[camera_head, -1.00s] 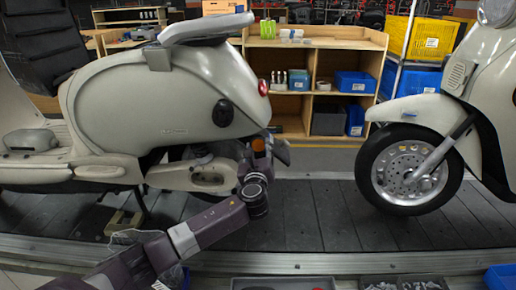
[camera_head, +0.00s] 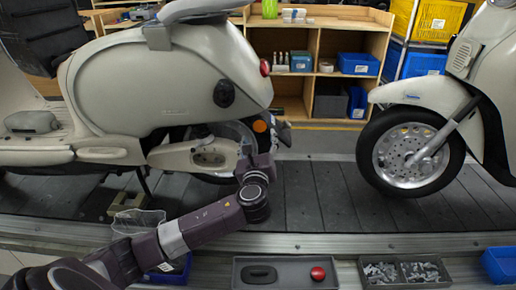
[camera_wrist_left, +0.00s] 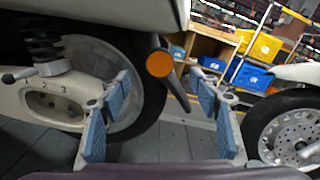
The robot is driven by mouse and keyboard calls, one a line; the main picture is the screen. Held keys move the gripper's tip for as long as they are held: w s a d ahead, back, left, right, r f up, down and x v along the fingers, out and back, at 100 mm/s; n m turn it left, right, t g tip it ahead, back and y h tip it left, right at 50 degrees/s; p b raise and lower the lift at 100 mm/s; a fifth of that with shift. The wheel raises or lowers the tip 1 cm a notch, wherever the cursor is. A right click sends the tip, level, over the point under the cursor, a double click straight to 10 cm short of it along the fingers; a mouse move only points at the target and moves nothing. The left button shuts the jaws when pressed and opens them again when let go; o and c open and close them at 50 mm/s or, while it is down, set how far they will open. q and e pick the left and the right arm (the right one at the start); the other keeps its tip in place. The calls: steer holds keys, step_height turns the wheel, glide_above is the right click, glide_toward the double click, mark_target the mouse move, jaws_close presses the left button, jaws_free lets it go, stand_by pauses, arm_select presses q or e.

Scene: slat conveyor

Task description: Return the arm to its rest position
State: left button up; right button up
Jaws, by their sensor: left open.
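My left arm comes in from the lower left in the head view, and its wrist is beside the rear of a cream scooter (camera_head: 165,85). My left gripper is largely hidden behind its own wrist there. In the left wrist view my left gripper (camera_wrist_left: 160,115) shows two blue-padded fingers spread apart with nothing between them. Beyond them are the scooter's rear wheel (camera_wrist_left: 125,85) and an orange round reflector (camera_wrist_left: 159,64). The fingers are close to the wheel; I cannot tell whether they touch anything. My right gripper is in neither view.
A second scooter's front wheel (camera_head: 410,158) stands on the slat conveyor (camera_head: 320,200) at the right. A grey tray (camera_head: 285,280) with a red button, a tray of small metal parts (camera_head: 400,272) and a blue bin (camera_head: 498,264) line the front edge. A wooden shelf (camera_head: 330,22) stands behind.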

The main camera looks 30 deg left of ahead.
arm_select(q)
steer(key=shift+v, duration=2.4)
